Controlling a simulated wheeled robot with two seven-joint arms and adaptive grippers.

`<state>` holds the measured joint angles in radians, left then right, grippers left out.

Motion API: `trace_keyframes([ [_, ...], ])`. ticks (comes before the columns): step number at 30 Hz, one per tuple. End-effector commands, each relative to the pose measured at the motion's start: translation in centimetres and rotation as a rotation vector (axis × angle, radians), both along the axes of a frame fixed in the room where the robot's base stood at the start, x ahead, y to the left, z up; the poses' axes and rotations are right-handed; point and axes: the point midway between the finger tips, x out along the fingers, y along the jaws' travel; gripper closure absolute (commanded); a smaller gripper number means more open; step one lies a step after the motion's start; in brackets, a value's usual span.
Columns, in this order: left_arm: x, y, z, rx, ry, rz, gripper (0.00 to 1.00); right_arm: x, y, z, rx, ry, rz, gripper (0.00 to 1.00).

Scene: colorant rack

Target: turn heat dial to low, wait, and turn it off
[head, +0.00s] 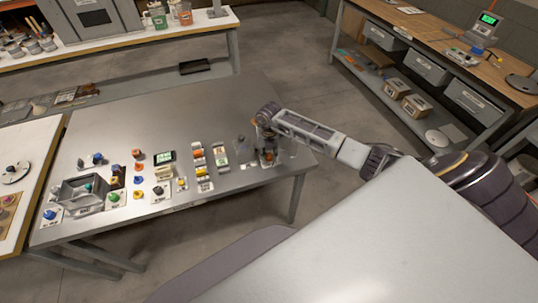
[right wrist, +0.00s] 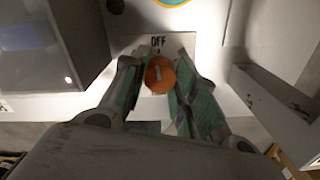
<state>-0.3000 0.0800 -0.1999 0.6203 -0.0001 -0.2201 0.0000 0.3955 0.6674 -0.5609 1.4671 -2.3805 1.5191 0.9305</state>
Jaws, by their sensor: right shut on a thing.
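The heat dial (right wrist: 160,76) is an orange round knob with a short white mark, seen in the right wrist view. It sits on a pale plate just below the printed word OFF. The white mark runs nearly up and down. My right gripper (right wrist: 159,85) has its two green-padded fingers on either side of the dial and is shut on it. In the head view my right gripper (head: 267,143) is at the right end of the metal table, and the dial is small and mostly hidden there. My left gripper is in neither view.
The metal table (head: 225,100) bears several coloured knobs and a small dark display (head: 164,156) left of my right gripper. A grey open box (head: 84,198) stands at its left end. The table's back middle is bare. A wooden bench (head: 445,45) stands at right.

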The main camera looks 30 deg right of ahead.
Motion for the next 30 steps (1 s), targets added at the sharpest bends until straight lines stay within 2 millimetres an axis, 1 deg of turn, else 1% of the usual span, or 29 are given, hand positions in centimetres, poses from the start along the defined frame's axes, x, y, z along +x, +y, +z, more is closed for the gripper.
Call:
trace_keyframes([
  [1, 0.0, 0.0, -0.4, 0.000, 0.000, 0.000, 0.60, 0.1, -0.1, -0.1, -0.002, -0.003, 0.027, 0.95],
  [8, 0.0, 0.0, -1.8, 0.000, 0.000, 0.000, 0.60, 0.2, -0.1, -0.1, -0.003, -0.005, 0.208, 0.95],
  [21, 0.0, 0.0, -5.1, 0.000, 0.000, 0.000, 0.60, 0.2, -0.1, -0.2, -0.003, -0.004, 0.616, 0.95],
  [30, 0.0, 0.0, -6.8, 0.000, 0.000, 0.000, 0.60, 0.2, 0.0, -0.1, -0.001, -0.004, 0.832, 0.95],
])
